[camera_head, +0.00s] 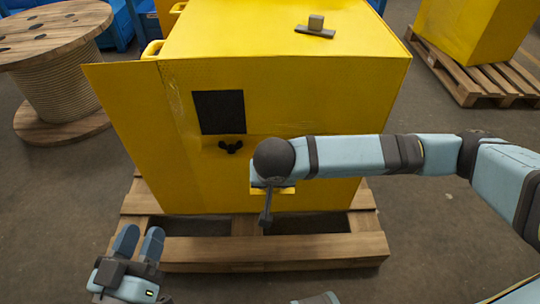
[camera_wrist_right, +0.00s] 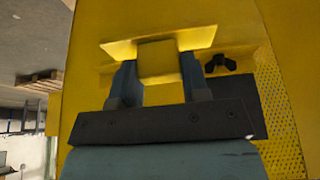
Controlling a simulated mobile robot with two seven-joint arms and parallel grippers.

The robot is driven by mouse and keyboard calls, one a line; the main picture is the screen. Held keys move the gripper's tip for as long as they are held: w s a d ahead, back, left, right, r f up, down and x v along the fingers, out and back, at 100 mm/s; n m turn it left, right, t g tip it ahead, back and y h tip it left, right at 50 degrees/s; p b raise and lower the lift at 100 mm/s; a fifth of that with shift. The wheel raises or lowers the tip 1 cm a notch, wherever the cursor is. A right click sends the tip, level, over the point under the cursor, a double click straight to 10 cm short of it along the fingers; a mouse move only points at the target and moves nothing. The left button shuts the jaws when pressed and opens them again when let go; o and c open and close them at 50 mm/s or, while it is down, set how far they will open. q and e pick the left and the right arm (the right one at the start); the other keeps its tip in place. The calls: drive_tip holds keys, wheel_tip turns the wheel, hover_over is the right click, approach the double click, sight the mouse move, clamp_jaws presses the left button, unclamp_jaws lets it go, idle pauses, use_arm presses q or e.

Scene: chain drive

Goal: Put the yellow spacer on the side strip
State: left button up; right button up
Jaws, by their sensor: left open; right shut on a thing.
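The yellow spacer (camera_wrist_right: 159,62) is a small block between the two fingers of my right gripper (camera_wrist_right: 160,75) in the right wrist view. The gripper is shut on it. A bright yellow strip (camera_wrist_right: 200,38), probably the side strip, juts from the cabinet's face right beside the spacer. I cannot tell whether the spacer touches it. In the head view my right gripper (camera_head: 264,205) is at the cabinet's front, mostly hidden by its own wrist, and a bit of the strip (camera_head: 286,190) shows. My left gripper (camera_head: 139,242) is open and empty at the lower left, apart from the cabinet.
The yellow cabinet (camera_head: 285,75) stands on a wooden pallet (camera_head: 260,253). Its face has a dark square (camera_head: 219,112) and a black wing knob (camera_head: 231,147). A grey block on a plate (camera_head: 315,29) lies on top. A cable drum (camera_head: 55,85) stands left.

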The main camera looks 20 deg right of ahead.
drive_tip(key=w+d+b, duration=0.1)
drive_tip(key=w, duration=0.5)
drive_tip(key=w+d+b, duration=0.1)
drive_tip(key=w+d, duration=0.1)
drive_tip(key=w, duration=0.4)
drive_tip(key=w+d+b, duration=0.2)
drive_tip(key=w, duration=0.4)
wheel_tip(320, 180, down, 2)
drive_tip(key=shift+f+b, duration=0.15)
drive_tip(key=shift+b, duration=0.25)
wheel_tip(320, 180, down, 5)
drive_tip(key=shift+w+d+r+b, duration=0.1)
drive_tip(key=shift+w+b, duration=0.05)
drive_tip(key=shift+b, duration=1)
drive_tip(key=shift+w, duration=0.1)
use_arm(q)
wheel_tip(320, 180, down, 7)
drive_tip(key=d+m+g, duration=0.1)
drive_tip(key=g, duration=0.1)
drive_tip(key=shift+d+g+h, duration=0.15)
drive_tip(key=shift+g+h, duration=0.15)
drive_tip(key=shift+h, duration=0.1)
use_arm(e)
drive_tip(key=shift+r, duration=0.15)
